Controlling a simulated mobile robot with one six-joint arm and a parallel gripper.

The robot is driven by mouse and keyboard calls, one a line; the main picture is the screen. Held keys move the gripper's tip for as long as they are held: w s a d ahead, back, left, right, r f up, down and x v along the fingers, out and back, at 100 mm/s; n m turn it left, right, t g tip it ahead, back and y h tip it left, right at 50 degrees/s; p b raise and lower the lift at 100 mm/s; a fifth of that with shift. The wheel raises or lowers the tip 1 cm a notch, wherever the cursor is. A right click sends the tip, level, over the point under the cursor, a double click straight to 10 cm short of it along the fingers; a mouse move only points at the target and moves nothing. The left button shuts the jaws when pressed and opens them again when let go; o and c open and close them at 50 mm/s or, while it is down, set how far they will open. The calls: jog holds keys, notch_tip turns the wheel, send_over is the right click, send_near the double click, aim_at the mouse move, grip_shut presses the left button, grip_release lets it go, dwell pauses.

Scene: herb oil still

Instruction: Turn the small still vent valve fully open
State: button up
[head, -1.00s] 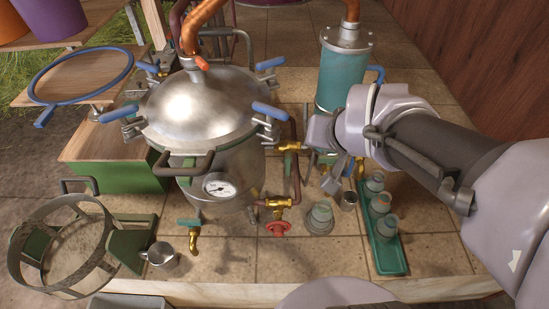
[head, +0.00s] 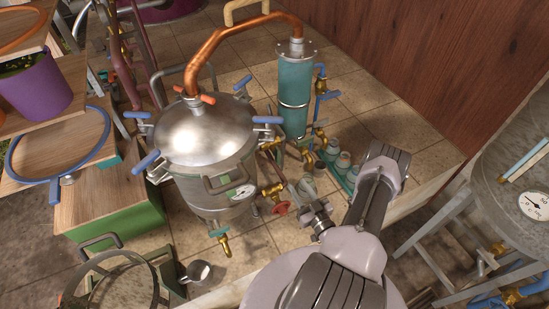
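The small still (head: 207,135) is a shiny steel pot with a domed lid, blue-handled clamps and a pressure gauge on its front. I cannot tell which fitting is its vent valve. A red handwheel (head: 280,209) sits on a brass fitting at its lower right. An orange-red handle (head: 208,98) shows on top by the copper pipe. A teal-handled brass tap (head: 219,235) hangs at the lower front. My gripper (head: 312,214) is just right of the red handwheel in the picture, seemingly apart from it. Its fingers are too small and dark to read.
A teal condenser (head: 293,95) with brass valves stands behind, joined by a copper pipe (head: 225,38). Several jars in a green tray (head: 347,183) stand close beyond my arm. A metal cup (head: 197,272) is at the front. A larger steel vessel (head: 515,165) stands at right.

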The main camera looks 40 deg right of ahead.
aim_at(279, 157)
jog(key=b+x, duration=0.1)
jog(key=x, duration=1.4)
jog(key=shift+a, duration=0.15)
grip_shut()
